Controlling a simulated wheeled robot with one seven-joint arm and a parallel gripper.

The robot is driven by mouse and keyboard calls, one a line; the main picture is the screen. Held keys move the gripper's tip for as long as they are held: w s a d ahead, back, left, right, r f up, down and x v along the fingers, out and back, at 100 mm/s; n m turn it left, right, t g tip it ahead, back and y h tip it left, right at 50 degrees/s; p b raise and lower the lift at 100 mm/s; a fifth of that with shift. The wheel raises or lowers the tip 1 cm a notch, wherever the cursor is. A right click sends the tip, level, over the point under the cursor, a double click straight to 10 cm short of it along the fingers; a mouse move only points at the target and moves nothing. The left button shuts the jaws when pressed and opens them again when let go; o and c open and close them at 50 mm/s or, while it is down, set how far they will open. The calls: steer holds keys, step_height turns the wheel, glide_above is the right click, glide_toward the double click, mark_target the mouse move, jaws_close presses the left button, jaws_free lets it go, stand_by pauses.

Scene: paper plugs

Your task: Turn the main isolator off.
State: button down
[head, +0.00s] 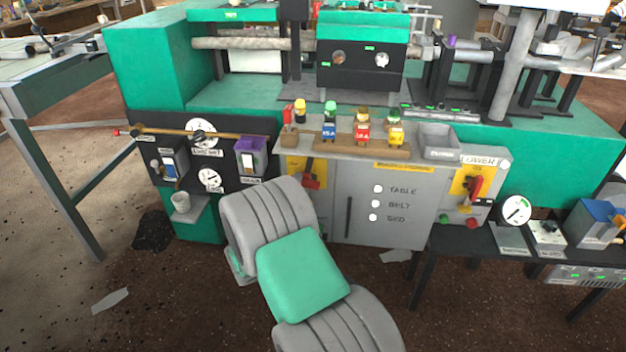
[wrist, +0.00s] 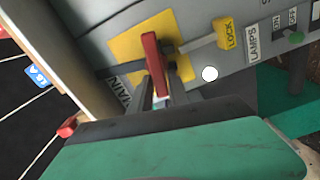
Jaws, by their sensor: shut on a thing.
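The main isolator is a red handle (wrist: 152,62) on a yellow plate (wrist: 124,50), with a partly hidden label reading MAIN beside it. In the wrist view my gripper (wrist: 157,88) has its grey fingers closed around the lower part of the handle. The handle runs nearly upright in that view; I cannot read an on or off mark. In the head view an isolator's yellow plate (head: 294,165) and red handle (head: 309,170) are at the grey cabinet's upper left. My arm covers my gripper there.
A yellow LOCK tag (wrist: 226,34), a white lamp (wrist: 210,74) and a LAMPS label (wrist: 252,43) are close by. Coloured plugs stand in a wooden rack (head: 362,147) on the cabinet (head: 405,232). A second red handle (head: 476,187) is at the cabinet's right, under a POWER label.

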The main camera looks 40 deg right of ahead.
steer(key=shift+f+n+p, duration=0.2)
steer(key=shift+n+p, duration=0.2)
steer(key=shift+n, duration=0.7)
steer(key=c, duration=1.4)
jaws_free()
steer(key=shift+o, duration=0.2)
steer(key=shift+a, duration=0.1)
steer(key=v, duration=0.7)
steer(key=shift+s+a, duration=0.2)
steer(key=shift+s, duration=0.05)
